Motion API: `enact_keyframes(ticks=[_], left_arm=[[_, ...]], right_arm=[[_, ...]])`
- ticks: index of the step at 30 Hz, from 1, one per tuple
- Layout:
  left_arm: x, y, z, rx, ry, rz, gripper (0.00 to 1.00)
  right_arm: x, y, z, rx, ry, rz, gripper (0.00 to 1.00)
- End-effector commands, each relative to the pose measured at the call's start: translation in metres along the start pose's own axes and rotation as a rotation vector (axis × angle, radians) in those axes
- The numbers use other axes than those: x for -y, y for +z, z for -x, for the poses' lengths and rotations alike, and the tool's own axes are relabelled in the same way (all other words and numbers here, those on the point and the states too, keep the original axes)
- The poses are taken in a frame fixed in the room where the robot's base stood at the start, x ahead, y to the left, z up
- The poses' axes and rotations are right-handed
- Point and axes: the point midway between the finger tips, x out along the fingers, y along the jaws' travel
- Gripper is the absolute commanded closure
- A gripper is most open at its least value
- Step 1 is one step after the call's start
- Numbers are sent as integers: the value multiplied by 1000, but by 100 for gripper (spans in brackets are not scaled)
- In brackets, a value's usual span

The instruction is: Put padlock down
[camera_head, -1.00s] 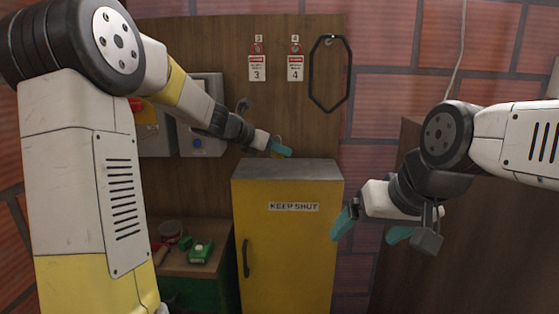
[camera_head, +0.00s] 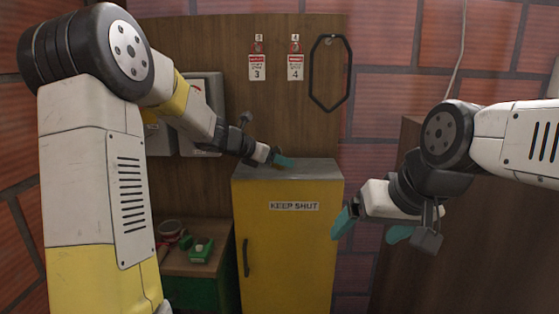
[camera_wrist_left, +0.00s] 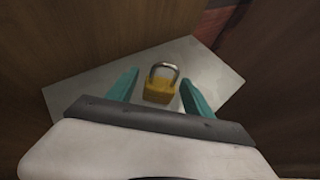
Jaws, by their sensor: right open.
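The yellow padlock (camera_wrist_left: 159,90) with a grey shackle shows in the left wrist view, on the grey top (camera_wrist_left: 90,88) of the yellow cabinet (camera_head: 290,245). My left gripper (camera_wrist_left: 159,92) is open, with one teal finger on each side of the padlock and a gap on both sides. In the head view my left gripper (camera_head: 276,159) is low at the back of the cabinet top, and I cannot make out the padlock there. My right gripper (camera_head: 371,229) is open and empty, in front and to the right of the cabinet.
A small wooden-topped table (camera_head: 195,262) with a green boxy item (camera_head: 201,250) and a round item stands left of the cabinet. Two tags (camera_head: 257,67) and a black hexagonal ring (camera_head: 330,73) hang on the wooden board. Most of the cabinet top is bare.

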Motion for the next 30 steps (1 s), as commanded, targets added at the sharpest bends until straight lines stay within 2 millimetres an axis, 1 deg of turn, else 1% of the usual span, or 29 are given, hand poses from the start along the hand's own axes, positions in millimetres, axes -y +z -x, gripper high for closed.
enact_keyframes(ticks=[5, 8, 11, 18, 21, 24, 28, 30], left_arm=[[0, 1, 1, 1, 0, 0, 40], [-1, 3, 7, 1, 2, -1, 40], [-1, 4, 22, 2, 3, -1, 40], [-1, 4, 75, 3, 5, -1, 40], [-1, 3, 94, 2, 4, -1, 40], [0, 3, 108, 2, 3, 0, 40], [1, 3, 120, -1, 0, -8, 40], [9, 2, 126, -13, -7, -65, 40]], right_arm=[[0, 0, 0, 0, 0, 0, 10], [0, 0, 0, 0, 0, 0, 10], [0, 0, 0, 0, 0, 0, 10], [0, 0, 0, 0, 0, 0, 10], [0, 0, 0, 0, 0, 0, 10], [0, 0, 0, 0, 0, 0, 10], [0, 0, 0, 0, 0, 0, 10], [0, 0, 0, 0, 0, 0, 10]])
